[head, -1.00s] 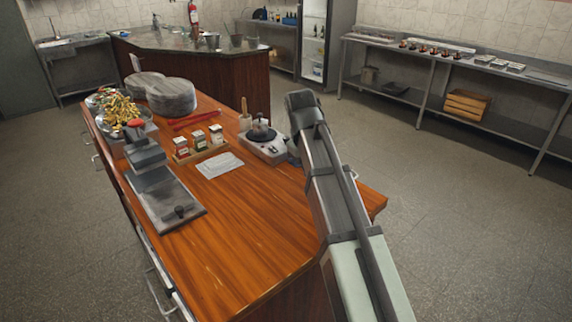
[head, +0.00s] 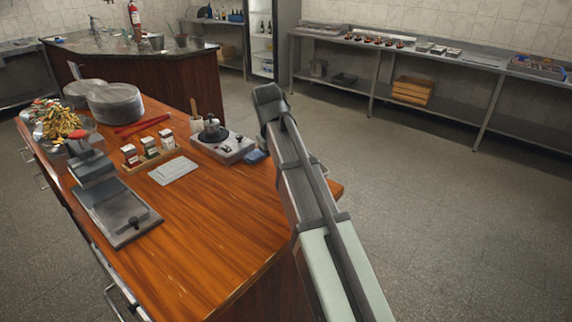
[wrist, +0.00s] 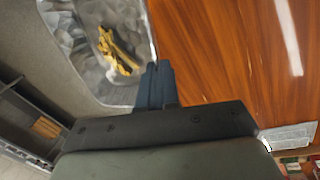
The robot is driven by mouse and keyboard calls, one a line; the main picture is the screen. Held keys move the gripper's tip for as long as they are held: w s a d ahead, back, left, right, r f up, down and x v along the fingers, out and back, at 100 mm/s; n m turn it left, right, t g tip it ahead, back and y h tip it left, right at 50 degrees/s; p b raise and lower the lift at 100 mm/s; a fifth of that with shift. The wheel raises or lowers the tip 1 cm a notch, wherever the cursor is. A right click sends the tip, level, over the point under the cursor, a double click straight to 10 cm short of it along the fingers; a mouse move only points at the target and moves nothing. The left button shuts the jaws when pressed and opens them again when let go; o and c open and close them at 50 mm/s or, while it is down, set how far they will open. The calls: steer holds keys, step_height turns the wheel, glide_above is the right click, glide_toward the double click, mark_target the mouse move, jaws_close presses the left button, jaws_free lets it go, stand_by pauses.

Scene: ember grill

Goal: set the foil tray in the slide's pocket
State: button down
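In the wrist view, a crinkled grey foil tray (wrist: 88,45) with yellow food in it is at the upper left. My gripper (wrist: 157,72) has its dark fingers together at the tray's right rim and appears shut on it. The tray is beside the wooden counter, with floor to its left. In the head view my arm hides the gripper and tray.
On the counter are a pale flat sheet or lid (head: 174,171), a spice rack (head: 147,154), a white device with a dark round top (head: 222,146), a small blue item (head: 255,156), pots (head: 114,104) and a food bowl (head: 62,125). The counter's front middle is clear.

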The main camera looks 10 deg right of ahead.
steer(key=s+a+r+n, duration=0.1)
steer(key=a+r+n, duration=0.15)
steer(key=a, duration=3.55)
steer(key=s+a+n, duration=0.1)
steer(key=s+a, duration=0.3)
steer(key=a, duration=0.3)
steer(key=s+a+n, duration=0.1)
steer(key=s+a, duration=0.2)
steer(key=a, duration=0.5)
steer(key=shift+t, duration=0.4)
steer(key=shift+s+a+x, duration=0.15)
steer(key=shift+x, duration=1)
steer(key=shift+s+a+x, duration=0.15)
steer(key=shift+x, duration=1.05)
steer(key=shift+s+a+x, duration=0.15)
steer(key=shift+s+x, duration=0.05)
steer(key=shift+x, duration=0.95)
steer(key=shift+f, duration=0.15)
steer(key=c, duration=1.8)
jaws_free()
steer(key=o, duration=0.5)
